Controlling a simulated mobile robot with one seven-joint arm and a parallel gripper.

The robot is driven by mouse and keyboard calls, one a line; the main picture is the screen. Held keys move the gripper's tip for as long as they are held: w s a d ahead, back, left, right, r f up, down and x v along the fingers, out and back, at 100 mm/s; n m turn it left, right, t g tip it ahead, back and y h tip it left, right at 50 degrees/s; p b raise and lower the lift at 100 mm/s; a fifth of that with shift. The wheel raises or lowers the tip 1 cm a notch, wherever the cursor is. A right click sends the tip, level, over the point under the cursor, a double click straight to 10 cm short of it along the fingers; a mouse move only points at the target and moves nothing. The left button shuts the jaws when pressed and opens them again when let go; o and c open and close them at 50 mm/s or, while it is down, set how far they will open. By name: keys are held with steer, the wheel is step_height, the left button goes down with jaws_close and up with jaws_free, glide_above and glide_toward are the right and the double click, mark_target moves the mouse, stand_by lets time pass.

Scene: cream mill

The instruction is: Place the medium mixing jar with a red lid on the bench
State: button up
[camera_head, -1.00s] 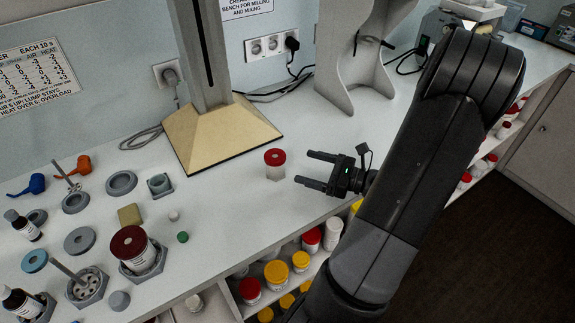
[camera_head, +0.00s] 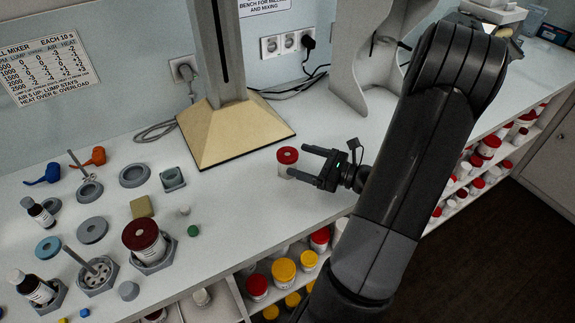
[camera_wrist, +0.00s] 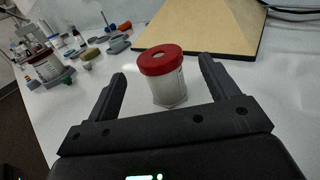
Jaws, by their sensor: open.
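A white jar with a red lid (camera_head: 287,156) stands upright on the bench (camera_head: 235,210), right of the beige column foot. My gripper (camera_head: 297,161) is open and low over the bench, its fingers pointing left at this jar. In the wrist view the jar (camera_wrist: 168,86) sits between the two spread fingers (camera_wrist: 162,75), with a gap visible on each side. A larger jar with a dark red lid (camera_head: 140,234) stands in a grey holder (camera_head: 160,262) at the left. Both jars are white-bodied with labels.
The grey column on its beige foot (camera_head: 235,130) stands behind the jar. Small holders, bottles and a tan block (camera_head: 142,207) crowd the left of the bench. A grey stand (camera_head: 365,70) is behind my gripper. Shelves with several lidded jars (camera_head: 284,271) lie below the front edge.

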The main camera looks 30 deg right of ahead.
mark_target(286, 152)
steer(key=shift+x, duration=2.8)
steer(key=shift+c, duration=0.3)
steer(key=c, duration=1.1)
steer(key=shift+r, duration=0.1)
steer(key=shift+r, duration=0.55)
steer(key=s+d+r, duration=0.7)
steer(key=s+r, duration=0.2)
steer(key=shift+d+r, duration=0.3)
steer(key=shift+r, duration=0.05)
